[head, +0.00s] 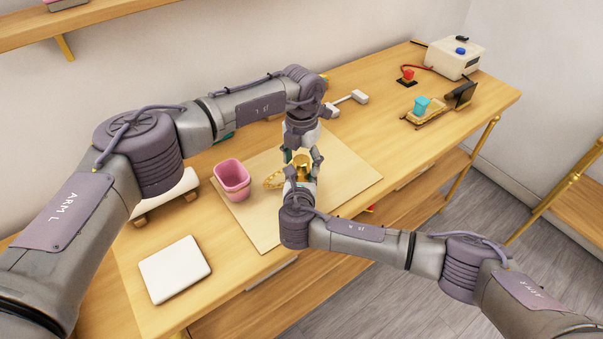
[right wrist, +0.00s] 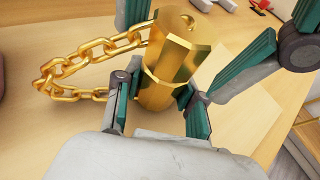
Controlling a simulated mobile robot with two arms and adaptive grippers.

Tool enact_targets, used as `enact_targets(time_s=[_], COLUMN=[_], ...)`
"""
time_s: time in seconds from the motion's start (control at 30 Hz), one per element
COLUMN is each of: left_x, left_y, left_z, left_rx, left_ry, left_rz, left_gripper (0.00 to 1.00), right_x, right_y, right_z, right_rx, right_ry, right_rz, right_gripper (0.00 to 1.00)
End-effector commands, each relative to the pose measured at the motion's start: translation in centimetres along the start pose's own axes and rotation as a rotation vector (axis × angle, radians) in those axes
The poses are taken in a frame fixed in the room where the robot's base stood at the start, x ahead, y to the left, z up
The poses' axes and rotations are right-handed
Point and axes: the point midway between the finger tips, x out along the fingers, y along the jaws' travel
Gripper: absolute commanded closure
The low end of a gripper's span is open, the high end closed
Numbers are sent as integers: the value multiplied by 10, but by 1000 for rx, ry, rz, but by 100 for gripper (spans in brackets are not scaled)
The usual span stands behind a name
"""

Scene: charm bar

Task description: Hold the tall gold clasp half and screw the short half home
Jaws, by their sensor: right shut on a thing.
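The gold clasp (head: 301,161) stands upright above the pale mat; the right wrist view shows it large. An upper faceted gold half (right wrist: 180,45) sits on a lower gold half (right wrist: 162,95), with a seam between them. I cannot tell how far they are screwed together. A gold chain (right wrist: 72,65) loops off to the left. My right gripper (head: 301,180) (right wrist: 158,108) is shut on the lower half, teal pads at its sides. My left gripper (head: 303,157) reaches in from the far side, its fingers (right wrist: 190,50) apart on either side of the upper half, with visible gaps.
A pink cup (head: 232,178) stands left of the clasp on the mat (head: 343,186). A white box (head: 174,268) lies front left. The mat's right part is clear.

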Motion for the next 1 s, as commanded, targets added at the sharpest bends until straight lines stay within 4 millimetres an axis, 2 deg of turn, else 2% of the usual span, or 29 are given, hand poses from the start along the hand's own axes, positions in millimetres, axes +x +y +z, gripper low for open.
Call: enact_targets(time_s=[0.23, 0.37, 0.8, 1.0], left_x=[0, -9, -94, -116], left_y=[0, 0, 0, 0], left_z=[0, 0, 0, 0], left_rx=[0, 0, 1, 0], left_ry=[0, -2, -2, -1], left_rz=[0, 0, 2, 0], left_gripper=[28, 28, 28, 28], right_x=[0, 0, 0, 0], right_y=[0, 0, 0, 0], right_z=[0, 0, 0, 0], right_rx=[0, 0, 0, 0], right_ry=[0, 0, 0, 0], right_rz=[0, 0, 0, 0], right_gripper=[100, 100, 100, 100])
